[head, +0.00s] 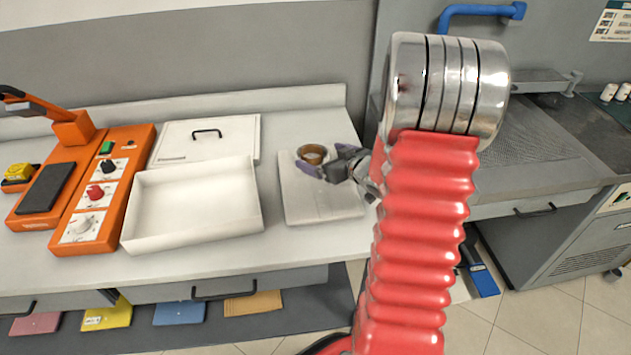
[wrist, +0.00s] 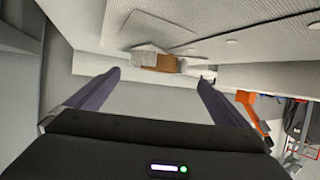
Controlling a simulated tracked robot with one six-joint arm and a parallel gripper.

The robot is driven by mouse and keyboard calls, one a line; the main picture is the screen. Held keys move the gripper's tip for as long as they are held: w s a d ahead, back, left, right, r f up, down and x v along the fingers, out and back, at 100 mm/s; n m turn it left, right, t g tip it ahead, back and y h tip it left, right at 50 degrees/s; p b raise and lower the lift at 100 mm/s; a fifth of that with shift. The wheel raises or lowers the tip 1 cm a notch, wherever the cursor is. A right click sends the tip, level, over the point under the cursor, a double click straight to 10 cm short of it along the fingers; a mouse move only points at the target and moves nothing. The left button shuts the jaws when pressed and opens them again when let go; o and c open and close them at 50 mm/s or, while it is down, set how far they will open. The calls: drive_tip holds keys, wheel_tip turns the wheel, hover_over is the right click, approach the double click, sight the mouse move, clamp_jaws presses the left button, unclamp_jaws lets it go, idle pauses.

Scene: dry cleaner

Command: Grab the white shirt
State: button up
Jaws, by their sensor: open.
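A flat, pale folded piece (head: 325,205) lies on the white counter right of the open tray; it looks like the white shirt, though its collar and folds are not clear. A small brown round thing (head: 313,153) shows at its back edge, partly hidden by my gripper. My gripper (head: 326,161) is over the back part of the pale piece, its dark purple fingers apart and pointing left. I cannot tell its height above the piece. In the wrist view the fingers (wrist: 160,76) are spread with nothing gripped between them. The shirt is not clearly identifiable there.
An orange machine (head: 118,180) with knobs is further left. Folded coloured cloths, one blue (head: 180,312), lie on the lower shelf. A grey perforated table (head: 540,145) stands right.

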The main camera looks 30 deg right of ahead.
drive_tip(key=shift+w, duration=0.1)
drive_tip(key=shift+d+x, duration=0.2)
drive_tip(key=shift+x, duration=2.3)
drive_tip(key=shift+f, duration=0.1)
drive_tip(key=c, duration=1.2)
wheel_tip(320, 180, up, 10)
drive_tip(key=shift+r, duration=0.1)
